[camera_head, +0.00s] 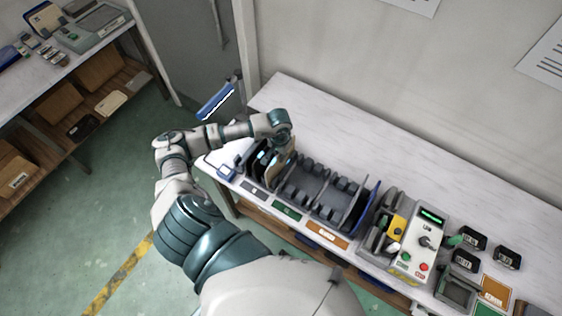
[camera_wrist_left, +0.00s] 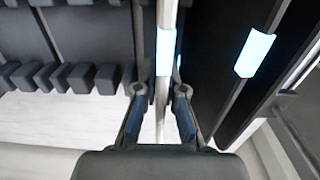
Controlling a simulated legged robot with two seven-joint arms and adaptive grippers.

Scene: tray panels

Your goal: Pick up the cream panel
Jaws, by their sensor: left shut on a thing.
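The cream panel (camera_head: 285,162) stands upright in the left part of the grey slotted rack (camera_head: 312,192), partly hidden by my left wrist in the head view. In the left wrist view it shows edge-on as a thin pale strip (camera_wrist_left: 167,15) with a light-blue patch. My left gripper (camera_head: 273,152) reaches down over the rack from the left. In the left wrist view the fingers (camera_wrist_left: 161,90) are closed on the thin panel edge between them. I cannot tell whether the panel's lower edge is clear of the slots. My right gripper is not in view.
A dark panel with a light-blue patch (camera_wrist_left: 255,55) stands close beside the held one. A blue-edged panel (camera_head: 361,208) is at the rack's right end. A control box (camera_head: 418,247) stands farther right. Bare white bench lies behind the rack.

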